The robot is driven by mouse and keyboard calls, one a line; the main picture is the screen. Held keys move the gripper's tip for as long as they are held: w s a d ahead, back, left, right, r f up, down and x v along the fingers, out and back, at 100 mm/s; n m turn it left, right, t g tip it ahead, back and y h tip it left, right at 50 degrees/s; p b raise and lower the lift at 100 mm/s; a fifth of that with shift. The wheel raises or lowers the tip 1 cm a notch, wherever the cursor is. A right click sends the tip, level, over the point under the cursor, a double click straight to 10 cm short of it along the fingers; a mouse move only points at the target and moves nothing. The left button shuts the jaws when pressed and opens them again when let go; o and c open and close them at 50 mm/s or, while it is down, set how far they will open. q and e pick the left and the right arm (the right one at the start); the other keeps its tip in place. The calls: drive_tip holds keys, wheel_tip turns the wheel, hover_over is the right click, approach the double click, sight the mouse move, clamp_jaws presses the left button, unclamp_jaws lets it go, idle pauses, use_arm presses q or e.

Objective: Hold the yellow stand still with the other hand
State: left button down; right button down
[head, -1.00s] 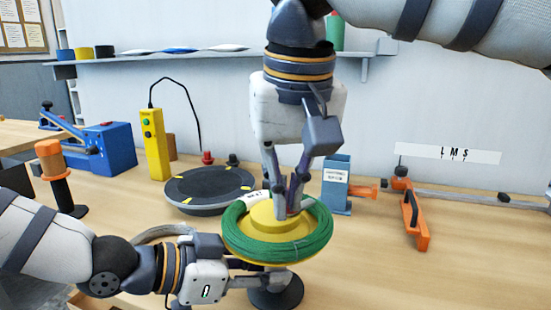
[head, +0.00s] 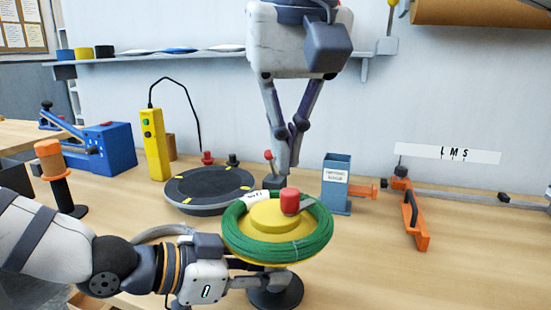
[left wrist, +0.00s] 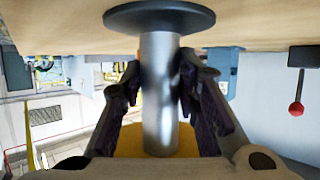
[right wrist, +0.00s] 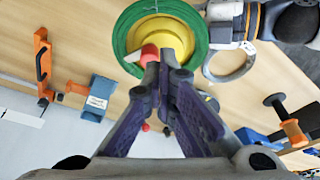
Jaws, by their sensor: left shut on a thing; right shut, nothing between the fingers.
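The yellow stand (head: 262,214) stands upright on a dark round foot (head: 275,293), with a green coil (head: 313,243) around its hub and a white label on the coil. A red knob (head: 290,201) sits on the hub's top, right of centre. My left gripper (left wrist: 160,85) is shut on the stand's grey metal post (left wrist: 160,110), below the yellow disc. My right gripper (head: 283,172) is shut and empty, pointing down above the coil's far side, apart from the knob. The right wrist view shows its closed fingertips (right wrist: 162,62) in front of the coil (right wrist: 120,45).
A black round turntable (head: 208,187) lies behind the coil at left. A yellow control box (head: 154,145) and a blue press (head: 110,148) are at left. The front right table is clear.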

drive_tip(key=f, duration=0.2)
drive_tip(key=d+f, duration=0.1)
drive_tip(key=f, duration=0.1)
drive_tip(key=w+d+f, duration=0.1)
drive_tip(key=f, duration=0.1)
drive_tip(key=shift+w+d+f, duration=0.1)
drive_tip(key=shift+d, duration=0.15)
drive_tip(key=shift+f, duration=0.1)
idle(0.6)
drive_tip(key=shift+a, duration=0.15)
drive_tip(key=shift+s+a, duration=0.25)
drive_tip(key=shift+a, duration=0.8)
drive_tip(key=shift+s, duration=0.1)
